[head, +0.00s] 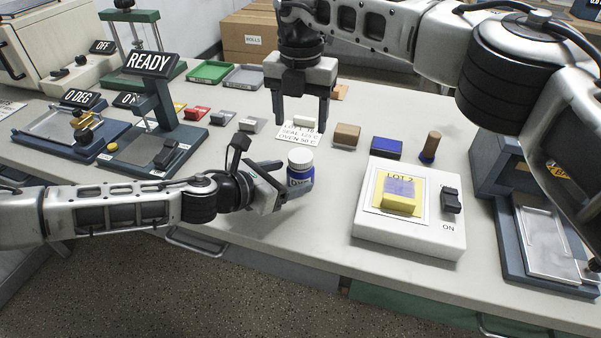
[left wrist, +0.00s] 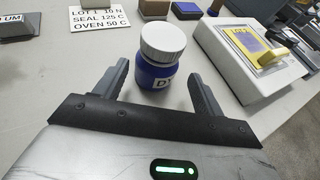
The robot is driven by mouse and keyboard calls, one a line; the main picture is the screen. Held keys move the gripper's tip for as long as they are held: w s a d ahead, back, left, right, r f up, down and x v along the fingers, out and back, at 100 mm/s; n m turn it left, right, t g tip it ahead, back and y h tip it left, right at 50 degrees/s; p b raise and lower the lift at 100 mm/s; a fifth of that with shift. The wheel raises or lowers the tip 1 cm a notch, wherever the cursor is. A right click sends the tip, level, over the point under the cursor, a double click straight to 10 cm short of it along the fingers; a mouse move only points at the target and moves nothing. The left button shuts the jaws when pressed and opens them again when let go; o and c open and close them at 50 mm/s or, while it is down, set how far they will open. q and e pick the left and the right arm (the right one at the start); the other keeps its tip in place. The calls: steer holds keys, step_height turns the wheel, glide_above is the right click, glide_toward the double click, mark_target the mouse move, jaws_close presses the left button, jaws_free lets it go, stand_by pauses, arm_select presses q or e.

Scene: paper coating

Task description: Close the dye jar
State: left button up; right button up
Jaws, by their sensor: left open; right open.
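The dye jar (head: 300,175) is a small blue bottle with a label, standing upright on the table. A white lid (head: 300,157) sits on its top; I cannot tell whether it is tight. In the left wrist view the jar (left wrist: 157,75) stands between the fingertips, with its white lid (left wrist: 163,38) above them. My left gripper (head: 283,179) is open, with its fingers low on either side of the jar. My right gripper (head: 301,124) is open and points down behind the jar, over a printed card (head: 297,133), apart from the jar.
A white press box (head: 409,240) with a yellow sheet and block stands right of the jar. A READY stand (head: 155,150) is at left. The table's front edge is close.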

mark_target(295, 175)
arm_select(q)
steer(key=shift+x, duration=2.75)
